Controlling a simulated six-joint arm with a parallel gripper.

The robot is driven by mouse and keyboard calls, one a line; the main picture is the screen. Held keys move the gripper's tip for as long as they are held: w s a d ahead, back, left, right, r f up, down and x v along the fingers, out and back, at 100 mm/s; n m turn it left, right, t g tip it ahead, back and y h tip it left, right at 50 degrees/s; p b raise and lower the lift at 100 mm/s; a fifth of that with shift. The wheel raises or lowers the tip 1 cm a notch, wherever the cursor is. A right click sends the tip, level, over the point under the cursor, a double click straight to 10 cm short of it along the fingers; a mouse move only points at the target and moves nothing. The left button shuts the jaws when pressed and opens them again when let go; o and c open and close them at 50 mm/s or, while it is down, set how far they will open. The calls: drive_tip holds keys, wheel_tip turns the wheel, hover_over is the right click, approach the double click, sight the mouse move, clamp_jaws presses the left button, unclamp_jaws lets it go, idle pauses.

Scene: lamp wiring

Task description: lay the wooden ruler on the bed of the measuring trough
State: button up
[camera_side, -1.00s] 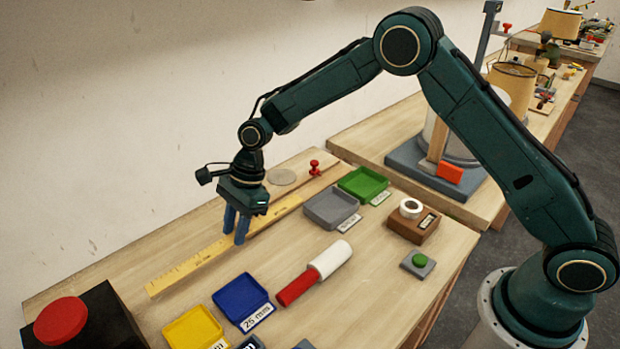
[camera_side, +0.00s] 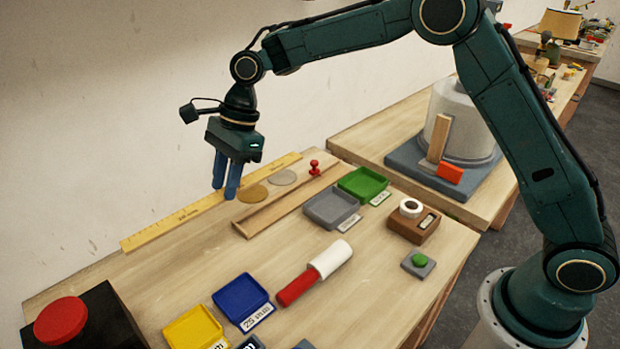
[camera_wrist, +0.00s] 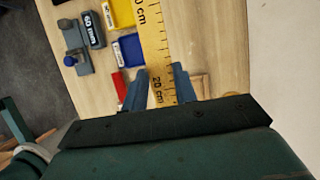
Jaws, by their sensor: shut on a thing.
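The yellow wooden ruler (camera_side: 165,228) is between the blue fingers of my gripper (camera_side: 225,192), which is shut on it near its middle. It appears raised above the bench, on the wall side, though its exact height is hard to judge. In the wrist view the ruler (camera_wrist: 156,45) runs up between the fingers (camera_wrist: 160,92), its scale facing the camera. The long narrow wooden measuring trough (camera_side: 282,207) lies on the bench to the right of the gripper, roughly parallel to the ruler. Its bed is only partly visible; no ruler shows in it.
Two round discs, brownish (camera_side: 252,193) and grey (camera_side: 283,178), lie between ruler and trough. A red-and-white cylinder (camera_side: 315,273) lies nearer.

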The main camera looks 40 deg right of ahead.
idle(0.4)
drive_tip(key=shift+d+f+n, duration=0.4)
drive_tip(key=shift+d+f, duration=0.05)
drive_tip(key=shift+d, duration=0.15)
drive_tip(key=shift+s+d+f+n+g+h, duration=0.75)
drive_tip(key=shift+s+d+f+n, duration=1.15)
drive_tip(key=shift+d+n, duration=1.35)
drive_tip(key=shift+s+d+f+n+g+h, duration=0.75)
drive_tip(key=shift+s+d+f+n, duration=1.25)
drive_tip(key=shift+d, duration=2)
drive_tip(key=shift+s+d+f+n+g+h, duration=0.75)
drive_tip(key=shift+s+d+f+n, duration=0.65)
drive_tip(key=shift+d+f+n, duration=1.5)
drive_tip(key=shift+d+r+n, duration=0.45)
drive_tip(key=shift+d+r, duration=0.25)
drive_tip(key=shift+r, duration=0.05)
